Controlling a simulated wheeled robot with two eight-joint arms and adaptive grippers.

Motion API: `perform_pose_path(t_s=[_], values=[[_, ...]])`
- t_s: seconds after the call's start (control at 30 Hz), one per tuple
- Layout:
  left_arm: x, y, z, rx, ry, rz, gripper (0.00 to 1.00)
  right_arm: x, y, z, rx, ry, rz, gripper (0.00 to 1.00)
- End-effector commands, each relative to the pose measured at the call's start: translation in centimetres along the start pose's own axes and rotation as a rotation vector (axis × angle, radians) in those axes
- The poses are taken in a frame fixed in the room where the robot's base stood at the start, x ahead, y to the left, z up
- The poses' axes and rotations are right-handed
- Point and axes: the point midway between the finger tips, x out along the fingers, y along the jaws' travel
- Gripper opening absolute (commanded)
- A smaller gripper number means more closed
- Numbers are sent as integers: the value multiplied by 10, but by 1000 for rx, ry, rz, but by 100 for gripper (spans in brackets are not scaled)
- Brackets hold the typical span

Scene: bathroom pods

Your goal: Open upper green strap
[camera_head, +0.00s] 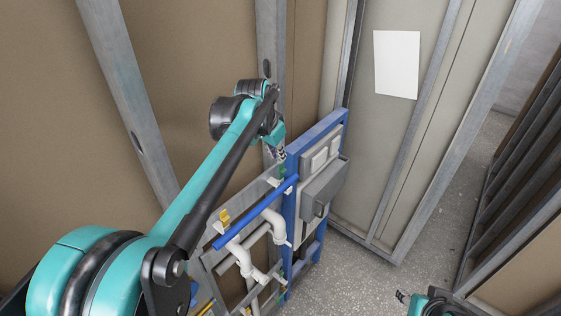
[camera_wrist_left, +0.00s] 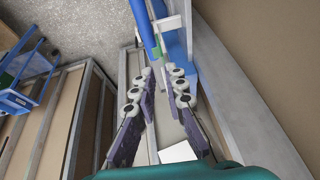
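A small green strap piece (camera_head: 282,171) shows on the side of the blue frame (camera_head: 290,200) in the head view, just below my left gripper (camera_head: 280,153). In the left wrist view a green piece (camera_wrist_left: 157,52) lies between a blue pipe (camera_wrist_left: 142,28) and the blue frame, just beyond the fingertips. My left gripper (camera_wrist_left: 162,74) has its fingers apart with nothing between them. Another green piece (camera_head: 282,296) sits lower on the frame. My right gripper (camera_head: 402,296) shows small at the bottom right, far from the strap; its opening is unclear.
White pipes (camera_head: 272,225) and a long blue pipe (camera_head: 257,213) run beside the frame. A grey box (camera_head: 323,188) is mounted on the frame's right side. Metal studs and brown panels stand close behind my left arm. Speckled floor (camera_head: 350,280) is open to the right.

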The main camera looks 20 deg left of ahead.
Motion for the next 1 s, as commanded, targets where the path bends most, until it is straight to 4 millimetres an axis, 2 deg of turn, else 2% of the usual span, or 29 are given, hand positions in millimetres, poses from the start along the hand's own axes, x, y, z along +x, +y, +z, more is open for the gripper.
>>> perform_pose_path(t_s=[0.03,0.2,0.4,0.87,1.0], values=[[-12,0,0,-1,0,0,12,0,0,0,0,0,0,40],[-40,-1,0,-2,0,0,12,0,0,0,0,0,0,40],[-53,0,0,-2,0,0,12,0,0,0,0,0,0,40],[-52,0,1,-2,0,0,12,1,0,1,0,0,0,40],[-32,11,19,-15,7,-7,12,20,0,14,0,0,0,40]])
